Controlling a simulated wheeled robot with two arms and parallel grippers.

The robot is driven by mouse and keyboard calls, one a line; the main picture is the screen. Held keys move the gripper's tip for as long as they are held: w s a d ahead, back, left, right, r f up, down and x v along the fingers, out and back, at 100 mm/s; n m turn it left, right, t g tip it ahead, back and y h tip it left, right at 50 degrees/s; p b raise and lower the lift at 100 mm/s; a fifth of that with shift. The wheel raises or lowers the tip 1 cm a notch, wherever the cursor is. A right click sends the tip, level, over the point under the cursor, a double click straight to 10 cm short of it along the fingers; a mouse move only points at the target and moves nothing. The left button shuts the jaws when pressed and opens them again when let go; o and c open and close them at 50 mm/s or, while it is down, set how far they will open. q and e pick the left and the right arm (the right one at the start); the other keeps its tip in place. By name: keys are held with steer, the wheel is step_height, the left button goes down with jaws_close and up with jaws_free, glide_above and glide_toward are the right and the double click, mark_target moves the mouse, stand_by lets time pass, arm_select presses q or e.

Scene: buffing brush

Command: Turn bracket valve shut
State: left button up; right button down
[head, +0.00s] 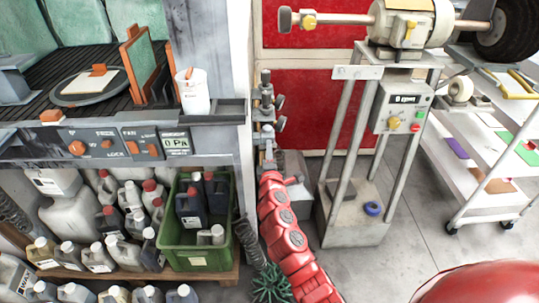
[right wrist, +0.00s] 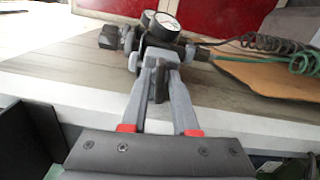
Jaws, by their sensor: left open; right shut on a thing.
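The bracket valve (head: 266,103) is a grey fitting with small round gauges, mounted upright on the side of the grey cabinet in the head view. In the right wrist view the valve body (right wrist: 133,42) lies just beyond my fingers. My right gripper (head: 267,142) reaches it from below, and it fills the middle of the right wrist view (right wrist: 161,62). Its two grey fingers are closed around a dark valve handle (right wrist: 160,86), which shows between them. The fingers hide part of the handle, so its exact angle is hard to tell. My left gripper is not in view.
The cabinet (head: 215,140) stands left of the valve. A green crate (head: 200,258) of bottles sits on the lower shelf. A buffing machine stand (head: 345,225) is to the right. A coiled green hose (right wrist: 300,62) lies right of the valve in the right wrist view.

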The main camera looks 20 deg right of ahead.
steer(key=shift+f+m+b, duration=0.15)
steer(key=shift+m+b, duration=0.2)
steer(key=shift+m, duration=0.25)
steer(key=c, duration=0.9)
jaws_free()
steer(key=b+v, duration=0.1)
steer(key=v, duration=1.6)
steer(key=shift+s, duration=0.2)
